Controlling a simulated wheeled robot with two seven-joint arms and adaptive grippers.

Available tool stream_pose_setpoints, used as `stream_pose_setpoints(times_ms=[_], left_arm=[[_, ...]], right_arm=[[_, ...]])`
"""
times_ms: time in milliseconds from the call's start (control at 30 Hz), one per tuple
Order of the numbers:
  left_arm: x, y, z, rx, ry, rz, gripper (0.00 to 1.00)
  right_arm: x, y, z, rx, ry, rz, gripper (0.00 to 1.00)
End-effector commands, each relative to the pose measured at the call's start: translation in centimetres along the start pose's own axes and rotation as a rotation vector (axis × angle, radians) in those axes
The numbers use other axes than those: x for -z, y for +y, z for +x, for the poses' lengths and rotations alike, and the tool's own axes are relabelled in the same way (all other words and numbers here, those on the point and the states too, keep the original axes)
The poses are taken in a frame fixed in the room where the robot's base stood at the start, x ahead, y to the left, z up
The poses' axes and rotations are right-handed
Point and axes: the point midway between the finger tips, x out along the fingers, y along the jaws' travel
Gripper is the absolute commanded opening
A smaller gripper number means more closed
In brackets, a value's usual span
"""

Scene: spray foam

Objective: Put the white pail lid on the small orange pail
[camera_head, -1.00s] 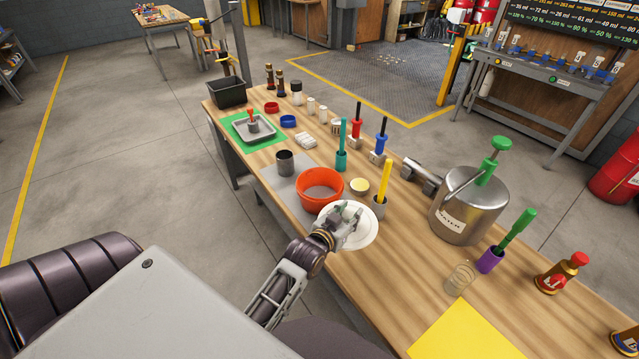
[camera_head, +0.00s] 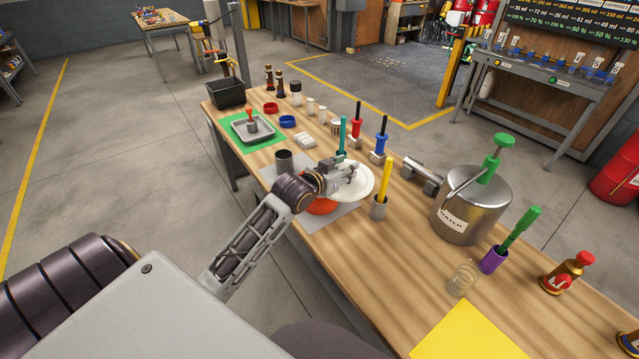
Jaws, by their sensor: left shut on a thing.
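The white pail lid (camera_head: 361,182) is a round white disc, held by my left gripper (camera_head: 345,174). The gripper is shut on it. The small orange pail (camera_head: 320,207) stands on a grey mat on the bench, mostly hidden behind my left arm, gripper and the lid. The lid is over or just to the right of the pail's rim; I cannot tell whether they touch. My right gripper is not in view.
A grey metal cup (camera_head: 284,160) stands close behind the arm. A yellow-handled tool in a grey cup (camera_head: 380,205) stands just right of the lid, with a teal tool (camera_head: 342,140) behind. A steel water can (camera_head: 471,207) stands farther right. The front bench has free room.

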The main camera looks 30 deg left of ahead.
Motion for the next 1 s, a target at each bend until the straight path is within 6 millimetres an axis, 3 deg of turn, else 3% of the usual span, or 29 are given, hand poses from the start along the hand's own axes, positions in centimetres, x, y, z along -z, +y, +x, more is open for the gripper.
stream_pose_setpoints(times_ms=[600,1000], left_arm=[[5.7,-6.3,1.4,-0.022,-0.001,0.015,0.12],[7.7,-10.7,2.0,-0.032,-0.003,0.015,0.12]], right_arm=[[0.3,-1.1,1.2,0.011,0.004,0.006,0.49],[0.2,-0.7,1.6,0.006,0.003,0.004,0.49]])
